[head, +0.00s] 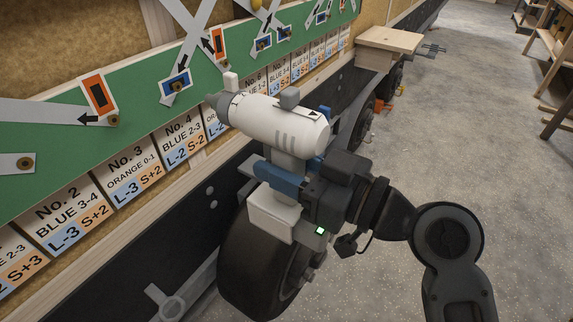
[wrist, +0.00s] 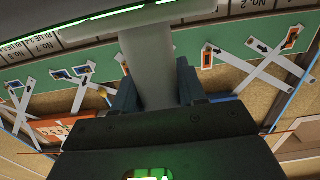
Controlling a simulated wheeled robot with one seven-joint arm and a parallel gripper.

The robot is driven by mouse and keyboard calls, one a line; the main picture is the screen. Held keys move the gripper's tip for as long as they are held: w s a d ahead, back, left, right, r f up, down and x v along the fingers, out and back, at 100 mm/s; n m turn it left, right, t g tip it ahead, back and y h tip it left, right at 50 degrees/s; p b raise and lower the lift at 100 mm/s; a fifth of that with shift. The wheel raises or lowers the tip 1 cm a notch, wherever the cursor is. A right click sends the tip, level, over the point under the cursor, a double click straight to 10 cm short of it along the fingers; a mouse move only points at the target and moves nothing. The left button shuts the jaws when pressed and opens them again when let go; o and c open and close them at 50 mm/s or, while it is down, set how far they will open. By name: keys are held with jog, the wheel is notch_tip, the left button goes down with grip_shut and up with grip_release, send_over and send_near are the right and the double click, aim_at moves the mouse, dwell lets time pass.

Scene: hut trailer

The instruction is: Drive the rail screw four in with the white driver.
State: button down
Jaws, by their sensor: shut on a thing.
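The white driver (head: 275,125) is held up in the middle of the head view, its grey nose pointing left towards the green rail board. My gripper (head: 281,179) is shut on its handle, with blue fingers on the grip. In the wrist view the pale handle (wrist: 150,72) stands between the blue fingers (wrist: 157,92). The nose appears apart from the rail; whether screw four is proud cannot be told.
The No. 3 strip carries an orange tag (head: 98,94). A black trailer frame and a tyre (head: 262,262) lie below and behind the driver. A wooden step (head: 390,40) juts out farther along. The concrete floor (head: 480,130) at right is largely clear; wooden shelving stands at upper right.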

jog(key=shift+r+x, duration=0.2)
jog(key=shift+x, duration=2.25)
jog(key=shift+w+a+b, duration=0.15)
jog(key=shift+a+b, duration=0.05)
jog(key=shift+b, duration=0.1)
jog(key=shift+w+a, duration=0.2)
jog(key=shift+a, duration=0.05)
jog(key=shift+b+x, duration=0.3)
jog(key=shift+x, duration=0.5)
dwell(0.5)
jog(key=shift+s+d, duration=0.1)
dwell(0.5)
jog(key=w+d+b, duration=0.1)
jog(key=d+b, duration=0.3)
jog(key=d, duration=0.5)
jog(key=shift+w+d, duration=0.2)
jog(key=shift+d, duration=0.1)
dwell(1.9)
